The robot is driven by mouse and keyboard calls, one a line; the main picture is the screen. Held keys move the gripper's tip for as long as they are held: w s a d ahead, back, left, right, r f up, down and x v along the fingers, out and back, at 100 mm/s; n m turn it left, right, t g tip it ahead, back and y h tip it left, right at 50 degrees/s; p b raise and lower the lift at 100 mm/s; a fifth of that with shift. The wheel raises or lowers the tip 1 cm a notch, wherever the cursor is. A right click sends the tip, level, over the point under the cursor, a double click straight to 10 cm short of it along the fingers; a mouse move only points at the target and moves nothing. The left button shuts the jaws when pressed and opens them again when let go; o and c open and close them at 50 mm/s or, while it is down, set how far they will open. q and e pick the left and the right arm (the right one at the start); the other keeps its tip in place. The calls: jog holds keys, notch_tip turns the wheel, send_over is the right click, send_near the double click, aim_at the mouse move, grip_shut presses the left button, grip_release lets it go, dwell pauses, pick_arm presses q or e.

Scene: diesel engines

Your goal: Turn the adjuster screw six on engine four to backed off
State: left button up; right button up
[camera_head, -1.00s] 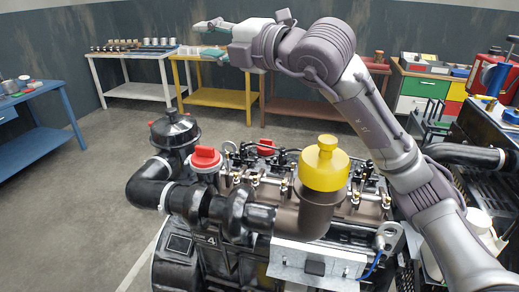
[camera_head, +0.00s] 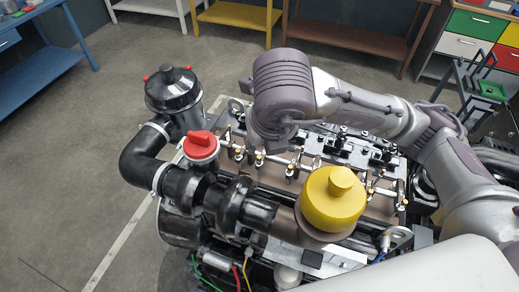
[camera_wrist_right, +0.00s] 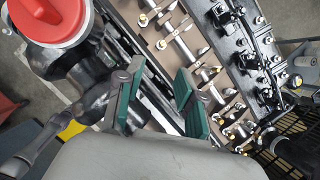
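The engine's rocker gear (camera_head: 290,165) shows in the head view as a row of arms with brass-coloured adjuster screws on a brown deck. It runs diagonally in the right wrist view (camera_wrist_right: 187,45). I cannot tell which screw is number six, and no engine number is readable now. My right arm reaches over the engine from the right, its wrist bent down above the row's left part. The fingers are hidden in the head view. In the right wrist view my right gripper (camera_wrist_right: 160,68) is open, its green fingers apart with nothing visibly held. My left gripper is not in view.
A yellow cap (camera_head: 332,198) stands at the engine's near side. A red cap (camera_head: 200,146) and black canister (camera_head: 173,92) stand to the left. A blue table (camera_head: 40,70) and yellow table (camera_head: 238,16) stand behind. The floor left of the engine is clear.

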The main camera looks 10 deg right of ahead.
aim_at(259, 157)
jog(key=p+x, duration=0.1)
jog(key=x, duration=0.2)
jog(key=p+x, duration=0.1)
jog(key=x, duration=0.2)
jog(key=p+x, duration=0.1)
jog(key=x, duration=0.3)
jog(key=shift+w+d+r, duration=0.15)
jog(key=shift+w+d, duration=0.05)
jog(key=shift+d, duration=0.05)
jog(key=shift+w+f, duration=0.2)
jog(key=shift+f, duration=0.35)
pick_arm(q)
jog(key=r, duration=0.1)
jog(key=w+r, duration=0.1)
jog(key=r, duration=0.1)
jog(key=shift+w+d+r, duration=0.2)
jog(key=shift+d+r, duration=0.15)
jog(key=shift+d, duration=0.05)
pick_arm(e)
grip_shut()
